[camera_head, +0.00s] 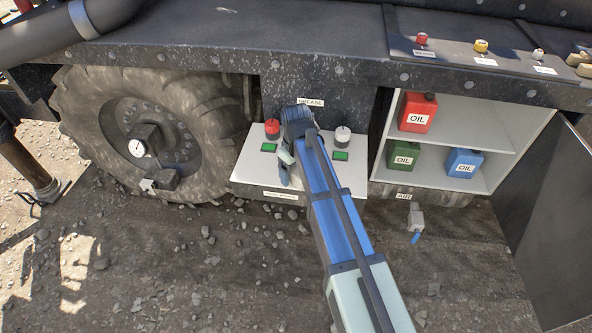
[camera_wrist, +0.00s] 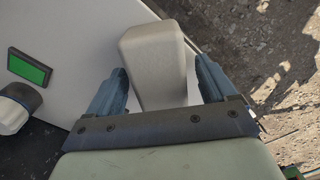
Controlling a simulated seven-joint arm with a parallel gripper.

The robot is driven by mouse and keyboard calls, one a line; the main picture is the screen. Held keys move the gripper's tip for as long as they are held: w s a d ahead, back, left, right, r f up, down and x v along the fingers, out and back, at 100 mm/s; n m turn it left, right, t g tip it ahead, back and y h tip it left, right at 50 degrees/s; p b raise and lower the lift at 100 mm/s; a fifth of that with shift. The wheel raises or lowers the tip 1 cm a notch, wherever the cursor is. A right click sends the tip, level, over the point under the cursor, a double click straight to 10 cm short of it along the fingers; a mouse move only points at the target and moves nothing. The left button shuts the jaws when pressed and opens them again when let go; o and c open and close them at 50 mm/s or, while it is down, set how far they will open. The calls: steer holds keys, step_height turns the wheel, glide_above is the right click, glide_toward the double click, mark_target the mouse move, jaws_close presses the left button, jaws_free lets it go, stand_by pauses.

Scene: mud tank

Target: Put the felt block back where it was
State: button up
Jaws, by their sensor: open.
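A pale grey-beige block with rounded edges, which I take to be the felt block (camera_wrist: 158,52), shows in the wrist view between my two blue fingers. In the head view my gripper (camera_head: 286,168) is over the middle of the white board (camera_head: 247,178), and I cannot make out the block there.
The board carries a red knob (camera_head: 272,127), a grey-white knob (camera_head: 342,135) and green patches (camera_head: 340,155). Right of it, an open cabinet (camera_head: 460,105) holds red, green and blue oil cans. A large wheel (camera_head: 150,130) stands left. Gravelly ground lies in front.

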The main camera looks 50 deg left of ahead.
step_height(320, 180, up, 14)
steer(key=shift+w+d, duration=0.15)
steer(key=shift+w, duration=0.3)
steer(key=shift+f, duration=0.1)
stand_by(0.4)
